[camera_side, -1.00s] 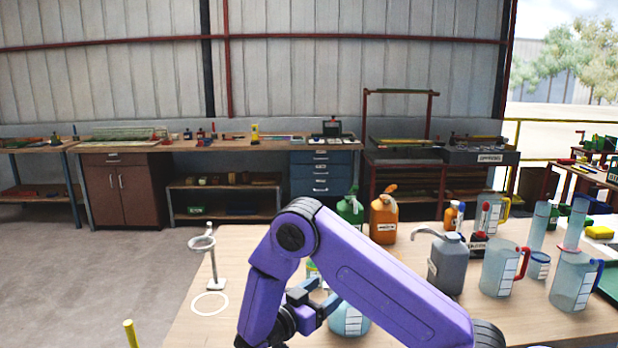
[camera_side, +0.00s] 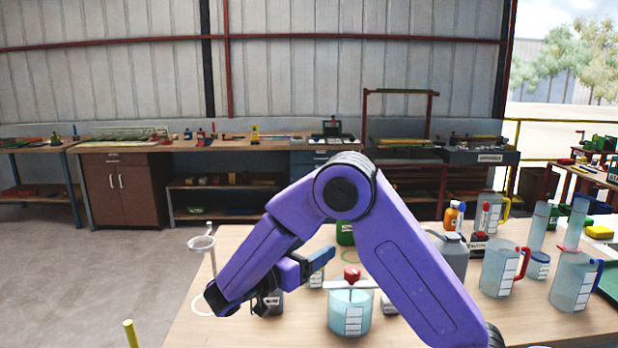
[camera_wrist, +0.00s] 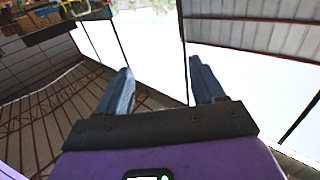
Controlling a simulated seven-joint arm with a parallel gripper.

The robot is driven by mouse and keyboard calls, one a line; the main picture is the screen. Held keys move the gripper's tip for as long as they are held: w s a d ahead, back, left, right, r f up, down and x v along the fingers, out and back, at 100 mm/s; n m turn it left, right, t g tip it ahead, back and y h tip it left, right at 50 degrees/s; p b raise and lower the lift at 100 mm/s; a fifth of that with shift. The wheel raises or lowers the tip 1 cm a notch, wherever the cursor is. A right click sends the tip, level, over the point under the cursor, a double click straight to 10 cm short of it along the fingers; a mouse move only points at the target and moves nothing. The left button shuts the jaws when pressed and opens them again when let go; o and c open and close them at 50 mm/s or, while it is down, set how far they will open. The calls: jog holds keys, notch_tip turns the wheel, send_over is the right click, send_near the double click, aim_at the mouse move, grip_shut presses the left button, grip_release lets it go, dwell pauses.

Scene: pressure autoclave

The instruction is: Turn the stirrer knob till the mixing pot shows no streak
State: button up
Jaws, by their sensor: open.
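The mixing pot (camera_side: 350,316) is a clear round vessel with pale blue-green liquid and a white label, upright on the bench in the side view. The red stirrer knob (camera_side: 352,273) sits on a pale crossbar over its mouth. I cannot make out a streak in the liquid. My gripper (camera_side: 325,256) is left of the knob and slightly higher in the picture, apart from it, fingers pointing up and right. In the wrist view my gripper (camera_wrist: 160,70) is open and empty, facing wall frames and bright sky; neither pot nor knob shows there.
A ring stand (camera_side: 203,245) is at the bench's left edge. A dark bottle (camera_side: 268,303) stands near my wrist. A grey jug (camera_side: 455,255), partly behind my arm, and measuring jugs (camera_side: 498,270) stand to the right. A green container (camera_side: 345,232) is behind the pot.

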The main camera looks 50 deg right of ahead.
notch_tip(320, 180, up, 15)
jog(key=shift+f, duration=0.2)
dwell(0.3)
